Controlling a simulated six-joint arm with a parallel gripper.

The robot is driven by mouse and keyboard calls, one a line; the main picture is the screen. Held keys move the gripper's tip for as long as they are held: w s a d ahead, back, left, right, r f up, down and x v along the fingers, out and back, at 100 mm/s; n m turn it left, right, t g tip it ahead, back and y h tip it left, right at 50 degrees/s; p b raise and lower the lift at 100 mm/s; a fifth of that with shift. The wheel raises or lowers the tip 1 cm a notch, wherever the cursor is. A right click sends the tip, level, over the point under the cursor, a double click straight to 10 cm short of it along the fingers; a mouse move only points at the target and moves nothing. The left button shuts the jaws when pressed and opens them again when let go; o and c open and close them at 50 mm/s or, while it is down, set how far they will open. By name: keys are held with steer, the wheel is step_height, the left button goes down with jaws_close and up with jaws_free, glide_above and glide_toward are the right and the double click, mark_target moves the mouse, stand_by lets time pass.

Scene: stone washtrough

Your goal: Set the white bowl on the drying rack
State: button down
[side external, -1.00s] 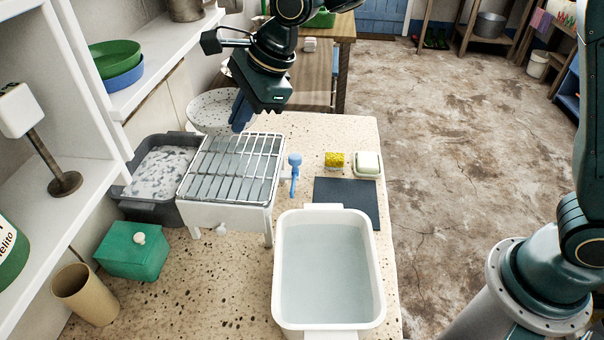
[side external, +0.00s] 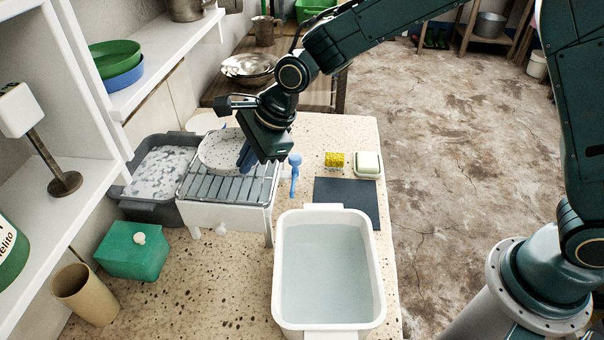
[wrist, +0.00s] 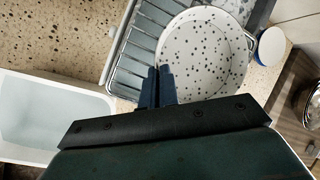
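The white bowl (side external: 218,152), speckled with dark dots, is over the back part of the drying rack (side external: 228,188). I cannot tell whether its base touches the bars. My gripper (side external: 245,158) reaches down at the bowl's right side, its blue fingers close together on the rim. In the wrist view the fingers (wrist: 158,84) are at the left edge of the bowl (wrist: 205,55), which looks level and empty. The rack's wire bars (wrist: 138,50) show left of the bowl in that view. The front bars are bare.
A grey tub (side external: 165,170) of suds adjoins the rack's left side. Another white vessel (wrist: 270,46) stands behind.

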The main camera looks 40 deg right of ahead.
steer(key=shift+f, duration=0.55)
steer(key=c, duration=1.7)
jaws_free()
steer(key=shift+f, duration=0.15)
steer(key=shift+s+d+r, duration=0.1)
steer(key=shift+r, duration=0.45)
steer(key=v, duration=1.1)
